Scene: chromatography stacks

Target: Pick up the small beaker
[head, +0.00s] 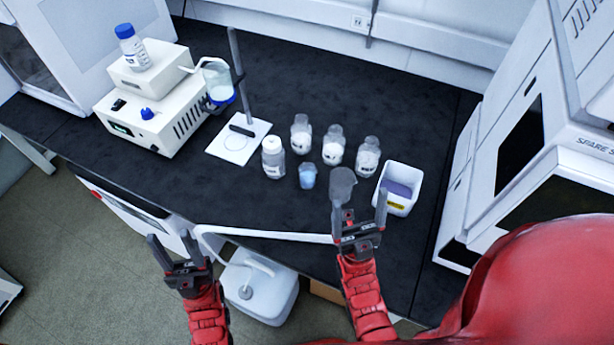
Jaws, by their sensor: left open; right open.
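A small beaker (307,176) with pale blue contents stands upright on the black bench, in front of several white-labelled bottles. A grey, clear-looking vessel (342,184) stands to its right, just beyond the left finger of my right gripper. I cannot tell whether that finger touches it. My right gripper (359,203) is open and empty at the bench's front part, to the right of and nearer than the small beaker. My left gripper (169,240) is open and empty, in front of the bench edge at the left, well away from the beaker.
Bottles (273,158) stand close behind and left of the beaker. A white bin (399,187) with a yellow label is to the right. A white instrument (152,100) and a stand on a white plate (238,142) are at the left. A white jug (258,288) is below the bench edge.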

